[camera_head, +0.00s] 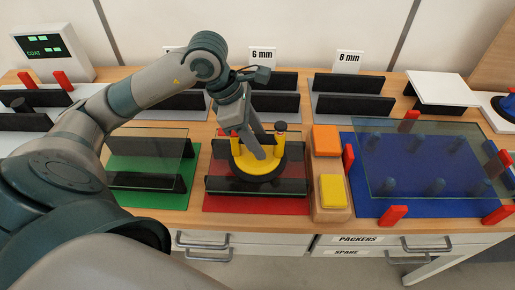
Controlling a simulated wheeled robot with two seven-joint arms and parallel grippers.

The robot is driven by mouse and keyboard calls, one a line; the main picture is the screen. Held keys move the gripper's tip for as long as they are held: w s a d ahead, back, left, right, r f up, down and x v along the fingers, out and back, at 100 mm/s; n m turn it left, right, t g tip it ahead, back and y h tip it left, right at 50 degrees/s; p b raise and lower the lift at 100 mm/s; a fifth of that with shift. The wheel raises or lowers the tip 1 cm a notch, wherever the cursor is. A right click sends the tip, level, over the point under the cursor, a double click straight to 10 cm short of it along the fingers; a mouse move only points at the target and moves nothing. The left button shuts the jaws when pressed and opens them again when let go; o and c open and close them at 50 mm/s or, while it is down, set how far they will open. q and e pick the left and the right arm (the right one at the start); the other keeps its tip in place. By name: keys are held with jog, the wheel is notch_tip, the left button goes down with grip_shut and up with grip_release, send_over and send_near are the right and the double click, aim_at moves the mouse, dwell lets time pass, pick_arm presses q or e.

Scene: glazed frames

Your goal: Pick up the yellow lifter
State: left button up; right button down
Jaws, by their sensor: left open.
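The yellow lifter (256,167) is a yellow disc with a black rim and upright yellow posts with dark tops. It sits over the red mat (222,202) between black racks. My left gripper (262,155) reaches down over it from above with its fingers at the lifter's middle. The gripper is open. The fingers partly hide the lifter's centre, and I cannot tell whether they touch it. My right gripper is not in view.
A green mat (160,198) with a glass pane (150,144) lies left. A wooden block with orange (325,139) and yellow (333,190) pads stands close right. Farther right, a large pane (425,165) lies over a blue mat among red stops. Racks labelled 6 mm and 8 mm stand behind.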

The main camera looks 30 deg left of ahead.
pick_arm(q)
grip_shut()
jog(key=shift+r, duration=0.15)
dwell(1.4)
